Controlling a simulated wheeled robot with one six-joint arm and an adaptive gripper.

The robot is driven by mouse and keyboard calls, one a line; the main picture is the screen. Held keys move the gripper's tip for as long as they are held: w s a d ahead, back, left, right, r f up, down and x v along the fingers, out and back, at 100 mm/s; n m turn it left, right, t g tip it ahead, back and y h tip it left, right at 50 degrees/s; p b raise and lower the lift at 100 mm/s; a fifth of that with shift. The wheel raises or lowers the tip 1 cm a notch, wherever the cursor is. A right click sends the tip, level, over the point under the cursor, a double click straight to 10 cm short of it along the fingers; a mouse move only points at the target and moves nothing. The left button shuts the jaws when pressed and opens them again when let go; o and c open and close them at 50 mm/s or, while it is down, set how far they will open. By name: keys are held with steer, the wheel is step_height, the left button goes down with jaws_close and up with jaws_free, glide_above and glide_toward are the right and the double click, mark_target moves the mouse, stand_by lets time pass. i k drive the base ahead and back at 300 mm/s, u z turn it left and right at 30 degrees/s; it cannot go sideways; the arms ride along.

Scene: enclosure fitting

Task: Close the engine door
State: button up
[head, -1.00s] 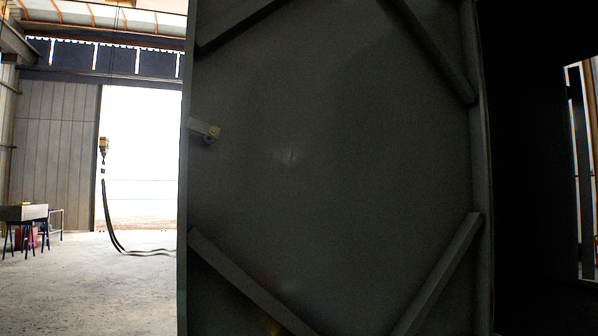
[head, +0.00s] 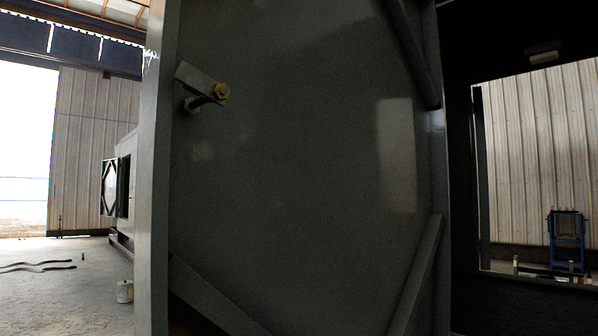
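The engine door (head: 300,180) is a large dark grey panel with diagonal braces at its corners, seen from its inner side. It fills the middle of the head view and stands open beside the dark enclosure opening. A latch (head: 205,85) with a brass-coloured nut sits near its left edge, at the upper left. The door's thick left edge (head: 152,190) faces me. My gripper is not in view, so its contact with the door cannot be seen.
Right of the door, a dark enclosure frame (head: 460,200) surrounds an opening onto a corrugated wall (head: 540,150) and a blue stand (head: 566,238). At left, a white can (head: 125,291) and black cables (head: 38,266) lie on the open concrete floor. Another grey enclosure (head: 126,185) stands behind.

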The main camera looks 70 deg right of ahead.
mark_target(315, 201)
steer(key=i, duration=2.05)
steer(key=z, duration=4.35)
steer(key=i, duration=1)
